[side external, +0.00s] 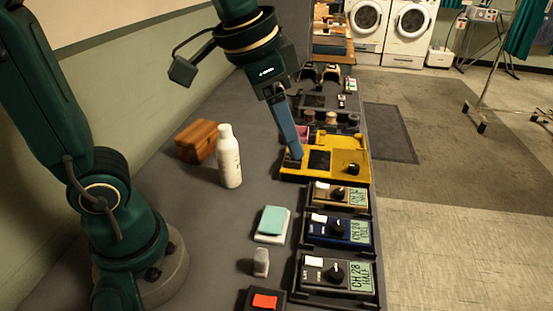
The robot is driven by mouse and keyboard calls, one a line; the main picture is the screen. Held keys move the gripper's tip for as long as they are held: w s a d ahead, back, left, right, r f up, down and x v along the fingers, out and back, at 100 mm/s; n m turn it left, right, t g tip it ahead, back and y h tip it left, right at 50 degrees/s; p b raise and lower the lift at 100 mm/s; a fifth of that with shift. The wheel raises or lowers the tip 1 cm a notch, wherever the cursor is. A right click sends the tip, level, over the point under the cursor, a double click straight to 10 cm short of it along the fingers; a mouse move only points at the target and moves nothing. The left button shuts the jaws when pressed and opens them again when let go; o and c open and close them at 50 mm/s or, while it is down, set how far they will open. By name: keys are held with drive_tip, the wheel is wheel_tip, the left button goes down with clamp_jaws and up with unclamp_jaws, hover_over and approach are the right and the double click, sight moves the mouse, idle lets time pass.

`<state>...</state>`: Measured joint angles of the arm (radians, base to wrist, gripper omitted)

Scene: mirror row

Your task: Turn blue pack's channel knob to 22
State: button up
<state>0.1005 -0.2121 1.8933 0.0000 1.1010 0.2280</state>
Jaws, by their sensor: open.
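The blue pack (318,233) lies in a dark holder on the right part of the counter, between a tan pack and a dark grey pack. It has a black channel knob (338,228), a white label and a green display (360,231) starting with CH; its number is too small to read surely. My gripper (296,153) points down over the yellow tray (335,168), farther back than the blue pack and apart from its knob. The gripper is open; its near finger hides the other, and I see nothing held.
The tan pack (325,194) and dark grey pack (312,275) flank the blue pack closely, each with its own knob. A white bottle (228,157), wooden box (197,141) and teal-topped block (273,221) stand to the left.

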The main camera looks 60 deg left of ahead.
drive_tip(key=w+d+f+m+g, duration=0.1)
drive_tip(key=w+d+f, duration=0.1)
drive_tip(key=w, duration=0.2)
drive_tip(key=m+g, duration=0.2)
hover_over(339, 226)
drive_tip(key=a, duration=0.2)
wheel_tip(339, 226, down, 5)
drive_tip(key=shift+g, duration=0.6)
drive_tip(key=f, duration=0.2)
drive_tip(key=d+f, duration=0.1)
drive_tip(key=f, duration=0.2)
drive_tip(key=d+f, duration=0.1)
drive_tip(key=f, duration=0.1)
drive_tip(key=shift+f, duration=1.15)
clamp_jaws()
